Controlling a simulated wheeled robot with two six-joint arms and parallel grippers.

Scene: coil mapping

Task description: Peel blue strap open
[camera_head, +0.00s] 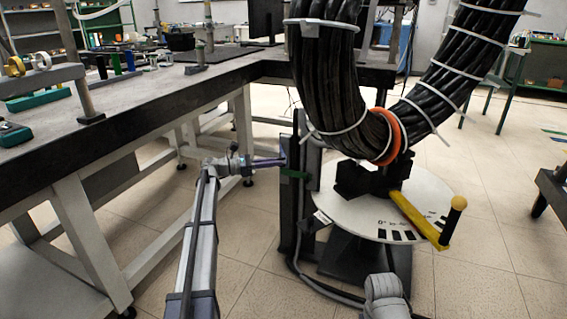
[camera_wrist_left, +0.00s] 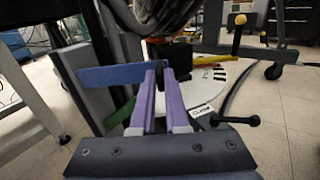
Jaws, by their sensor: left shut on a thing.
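The blue strap (camera_wrist_left: 112,75) crosses the dark upright post in the left wrist view, with its right end at my fingertips. In the head view it is mostly hidden at the post. My left gripper (camera_head: 280,162) reaches the post from the left. Its purple fingers also show in the left wrist view (camera_wrist_left: 160,70), shut on the right end of the blue strap. A green strap (camera_head: 293,173) lies lower on the post, and also shows in the left wrist view (camera_wrist_left: 120,114). My right gripper is not in view.
A thick black cable bundle (camera_head: 325,75) with white ties and an orange ring (camera_head: 388,137) hangs above a round white dial plate (camera_head: 360,215). A yellow crank handle (camera_head: 420,220) sticks out right. A long workbench (camera_head: 130,100) stands left. Open tiled floor lies right.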

